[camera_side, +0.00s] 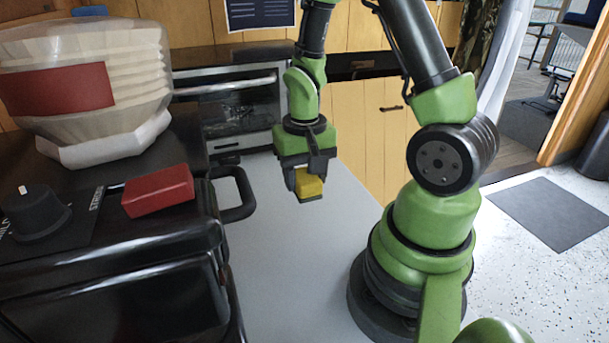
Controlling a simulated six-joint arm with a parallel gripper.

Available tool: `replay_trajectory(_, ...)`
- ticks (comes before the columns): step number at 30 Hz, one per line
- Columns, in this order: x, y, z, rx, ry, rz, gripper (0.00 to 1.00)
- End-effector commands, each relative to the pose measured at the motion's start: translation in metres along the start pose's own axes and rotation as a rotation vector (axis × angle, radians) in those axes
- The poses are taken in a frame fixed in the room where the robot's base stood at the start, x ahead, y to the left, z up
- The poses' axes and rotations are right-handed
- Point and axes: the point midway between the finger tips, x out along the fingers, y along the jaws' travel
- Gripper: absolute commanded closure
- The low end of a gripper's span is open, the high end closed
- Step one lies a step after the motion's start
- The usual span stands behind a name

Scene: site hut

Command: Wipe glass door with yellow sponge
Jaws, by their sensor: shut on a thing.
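My gripper (306,187) points down over the grey table and is shut on the yellow sponge (309,185). The sponge is a small yellow block, partly covered by the fingers, and seems to be held above the table top. A toaster oven (240,110) with a dark glass door (240,114) and a silver handle stands behind and to the left of my gripper. My gripper is apart from the glass door.
A black case (120,285) with a handle fills the front left and bears a red block (158,190) and a black knob (35,208). The grey table (285,275) is clear below my gripper.

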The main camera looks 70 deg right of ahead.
Motion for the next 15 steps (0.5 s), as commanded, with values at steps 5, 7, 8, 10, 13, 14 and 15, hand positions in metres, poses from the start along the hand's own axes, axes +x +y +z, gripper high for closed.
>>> replay_trajectory(5,-0.004,-0.008,-0.002,-0.056,0.003,-0.001,0.73)
replay_trajectory(7,-0.012,-0.022,-0.004,-0.157,0.006,-0.002,0.73)
replay_trajectory(8,-0.017,-0.03,-0.005,-0.213,0.008,-0.003,0.73)
replay_trajectory(10,-0.029,-0.05,-0.004,-0.359,0.01,-0.004,0.73)
replay_trajectory(13,-0.048,-0.075,0.0,-0.551,0.01,-0.004,0.73)
replay_trajectory(14,-0.052,-0.082,0.002,-0.601,0.009,-0.003,0.73)
replay_trajectory(15,-0.058,-0.089,0.004,-0.659,0.008,-0.003,0.73)
